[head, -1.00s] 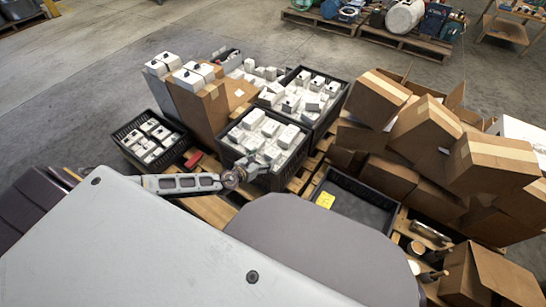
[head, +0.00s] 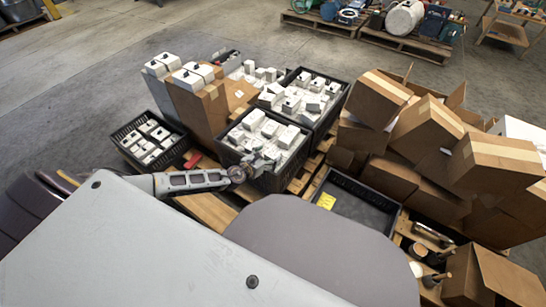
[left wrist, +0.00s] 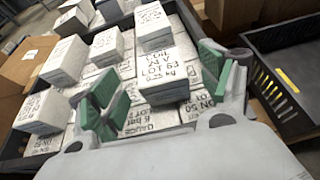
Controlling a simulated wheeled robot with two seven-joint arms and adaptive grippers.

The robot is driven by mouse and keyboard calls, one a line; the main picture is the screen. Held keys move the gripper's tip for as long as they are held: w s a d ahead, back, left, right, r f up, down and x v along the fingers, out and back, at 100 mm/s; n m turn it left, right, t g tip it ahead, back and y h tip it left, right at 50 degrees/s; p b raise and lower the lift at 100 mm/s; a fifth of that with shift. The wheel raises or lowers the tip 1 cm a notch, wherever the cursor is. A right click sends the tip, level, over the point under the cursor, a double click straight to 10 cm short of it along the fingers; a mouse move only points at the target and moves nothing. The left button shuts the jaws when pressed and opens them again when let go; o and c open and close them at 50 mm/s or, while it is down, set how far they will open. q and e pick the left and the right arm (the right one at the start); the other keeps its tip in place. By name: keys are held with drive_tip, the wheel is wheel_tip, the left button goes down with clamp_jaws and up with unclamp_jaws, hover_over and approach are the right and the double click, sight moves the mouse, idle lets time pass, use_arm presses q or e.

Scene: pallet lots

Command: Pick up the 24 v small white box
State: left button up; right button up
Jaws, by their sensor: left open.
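The small white box marked "COIL 24 V LOT 63" (left wrist: 165,68) lies among other white boxes in a black crate (head: 290,173). In the left wrist view it sits between and just beyond the green finger pads of my left gripper (left wrist: 162,88). The gripper is open and empty, with a pad to each side of the box. In the head view my left gripper (head: 259,164) is over the near edge of this crate; which box is the 24 V one cannot be read there. My right gripper is not in view.
Similar white boxes crowd around the marked one, some standing higher. An empty black tray (head: 338,181) with a yellow label is to the right. Another crate of white boxes (head: 327,122) stands behind. Brown cartons (head: 425,130) are piled at the right.

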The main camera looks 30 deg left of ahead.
sight(273, 152)
use_arm(q)
drive_tip(key=shift+w+d+f+b, duration=0.1)
drive_tip(key=shift+w+f+b, duration=0.2)
drive_tip(key=shift+w, duration=0.3)
drive_tip(key=shift+w+d+f+b, duration=0.1)
drive_tip(key=shift+w+f+b, duration=0.1)
drive_tip(key=shift+w, duration=0.15)
drive_tip(key=shift+w+f+b, duration=0.1)
drive_tip(key=shift+w+b, duration=0.1)
drive_tip(key=shift+w, duration=0.1)
drive_tip(key=shift+b+x, duration=0.4)
drive_tip(key=shift+x, duration=0.7)
drive_tip(key=shift+r, duration=0.15)
drive_tip(key=c, duration=1.3)
drive_tip(key=shift+o, duration=0.2)
drive_tip(key=shift+r, duration=0.15)
